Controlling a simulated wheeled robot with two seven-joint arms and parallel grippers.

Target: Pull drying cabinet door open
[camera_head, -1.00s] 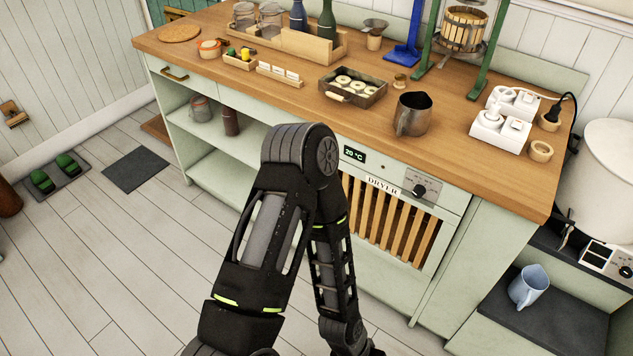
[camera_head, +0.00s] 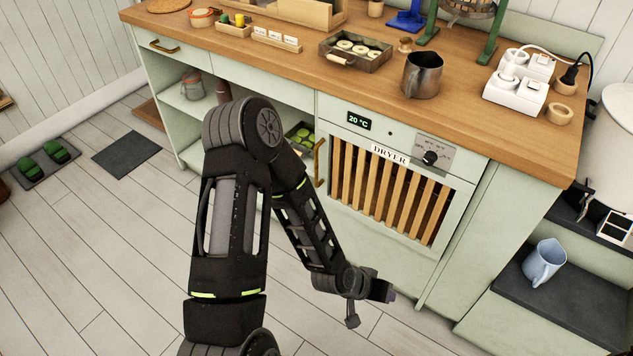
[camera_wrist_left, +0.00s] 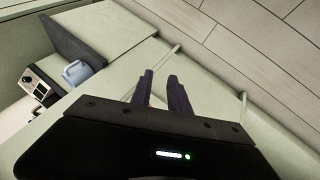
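The drying cabinet door (camera_head: 385,195) is a pale green frame with vertical wooden slats under a DRYER label, and it looks shut. Its upright brass handle (camera_head: 319,162) is on the door's left edge, just right of my forearm. My left gripper (camera_head: 371,304) is low in front of the cabinet, below and right of the handle and apart from it. In the left wrist view, my left gripper's fingers (camera_wrist_left: 160,78) stand a little apart with nothing between them, over pale green cabinet surfaces. The handle is not visible there. My right gripper is not in view.
The wooden counter (camera_head: 270,60) above the door holds a metal pitcher (camera_head: 422,75) and a tray of rings (camera_head: 355,50). A blue jug (camera_head: 542,262) stands on a low dark shelf at right. Open shelves (camera_head: 205,125) lie left of the door. The floor in front is clear.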

